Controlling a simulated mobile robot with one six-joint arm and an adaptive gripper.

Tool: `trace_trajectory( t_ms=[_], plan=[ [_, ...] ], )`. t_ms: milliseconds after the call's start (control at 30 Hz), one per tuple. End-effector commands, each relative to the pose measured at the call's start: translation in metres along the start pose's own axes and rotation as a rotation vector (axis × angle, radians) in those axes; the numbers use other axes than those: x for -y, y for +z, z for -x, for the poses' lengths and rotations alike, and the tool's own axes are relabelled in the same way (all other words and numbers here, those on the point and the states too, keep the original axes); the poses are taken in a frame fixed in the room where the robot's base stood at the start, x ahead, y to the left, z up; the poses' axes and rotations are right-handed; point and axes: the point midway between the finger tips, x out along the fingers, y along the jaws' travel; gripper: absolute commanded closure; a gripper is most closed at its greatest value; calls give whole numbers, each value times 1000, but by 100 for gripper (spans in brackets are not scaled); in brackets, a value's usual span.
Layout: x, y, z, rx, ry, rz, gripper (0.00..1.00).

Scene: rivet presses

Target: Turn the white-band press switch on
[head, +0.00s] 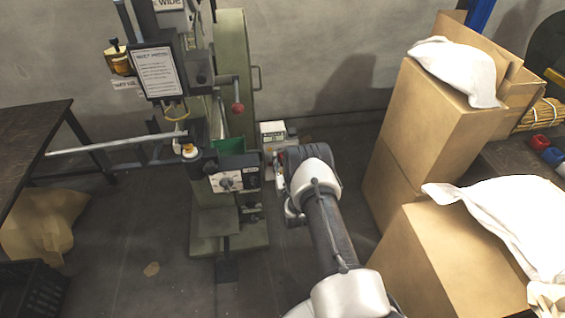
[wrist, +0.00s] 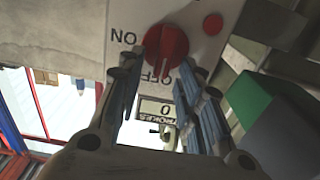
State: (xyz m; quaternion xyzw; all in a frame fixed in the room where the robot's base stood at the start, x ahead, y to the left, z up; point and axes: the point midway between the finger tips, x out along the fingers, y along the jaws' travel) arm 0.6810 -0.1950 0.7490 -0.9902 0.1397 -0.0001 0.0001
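In the wrist view a red rotary switch (wrist: 166,46) sits on a pale panel (wrist: 195,15) marked ON to its left and OFF just below it. Its grip ridge runs roughly up and down the picture, with the lower end near OFF. My gripper (wrist: 168,58) has one finger on each side of the red knob, tips close to it; whether both touch is unclear. In the head view my gripper is mostly hidden behind my wrist, beside a small pale box (head: 272,134). The green press (head: 233,190) stands left of it; I cannot make out a white band.
A counter window (wrist: 157,109) shows below the switch, and a red button (wrist: 212,24) is to its right. Stacked cardboard boxes (head: 405,135) with white cloths stand close on the right of my arm. A dark table (head: 30,140) is at the left.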

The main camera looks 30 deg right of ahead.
Motion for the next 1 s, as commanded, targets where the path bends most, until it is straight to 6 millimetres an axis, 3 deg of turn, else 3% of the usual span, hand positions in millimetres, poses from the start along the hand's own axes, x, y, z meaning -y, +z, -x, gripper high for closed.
trace_trajectory(
  t_ms=[333, 833, 1000],
  plan=[
    [0, 0, -5, 0, 0, 0, 67],
    [0, 0, -5, 1, 0, 0, 99],
    [0, 0, -4, 1, 0, 0, 100]
  ],
)
